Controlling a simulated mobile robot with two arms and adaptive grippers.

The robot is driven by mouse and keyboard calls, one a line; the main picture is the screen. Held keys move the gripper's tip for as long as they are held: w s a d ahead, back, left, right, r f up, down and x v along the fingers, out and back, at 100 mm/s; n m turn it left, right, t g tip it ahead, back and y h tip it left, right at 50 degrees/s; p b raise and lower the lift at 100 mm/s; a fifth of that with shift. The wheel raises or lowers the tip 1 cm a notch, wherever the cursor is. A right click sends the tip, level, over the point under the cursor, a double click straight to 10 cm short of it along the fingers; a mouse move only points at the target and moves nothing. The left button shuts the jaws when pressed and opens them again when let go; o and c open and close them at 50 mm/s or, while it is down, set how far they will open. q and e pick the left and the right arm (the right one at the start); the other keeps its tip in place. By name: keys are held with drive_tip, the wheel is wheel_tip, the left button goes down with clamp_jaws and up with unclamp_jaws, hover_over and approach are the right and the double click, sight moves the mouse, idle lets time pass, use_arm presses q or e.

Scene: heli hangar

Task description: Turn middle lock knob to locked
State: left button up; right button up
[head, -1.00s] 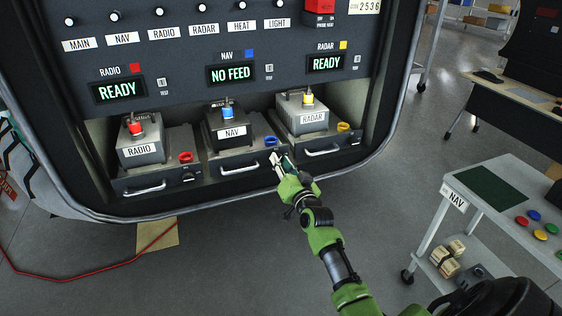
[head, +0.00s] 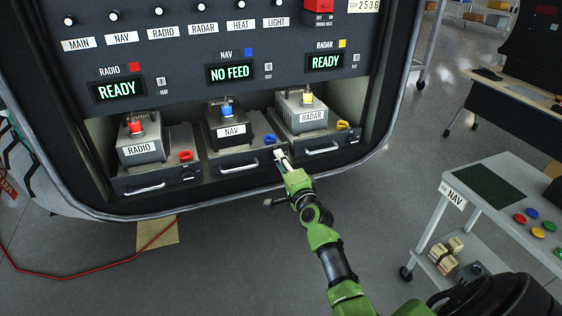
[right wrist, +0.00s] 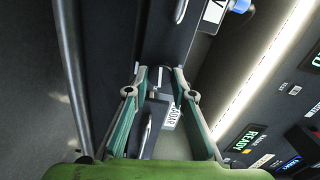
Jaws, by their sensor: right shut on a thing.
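My right gripper (head: 280,157) is at the right end of this drawer's front and covers the middle lock knob in the head view. In the right wrist view, the gripper (right wrist: 160,75) is shut on the small dark knob (right wrist: 160,71) between its fingertips. The knob's lock marking cannot be read. My left gripper is not in view.
The RADIO drawer (head: 135,182) with its knob (head: 187,176) is at the left, and the RADAR drawer (head: 318,147) with its knob (head: 355,138) at the right. A white NAV cart (head: 445,182) stands at the right.

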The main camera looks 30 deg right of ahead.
drive_tip(key=shift+m, duration=0.8)
drive_tip(key=o, duration=1.1)
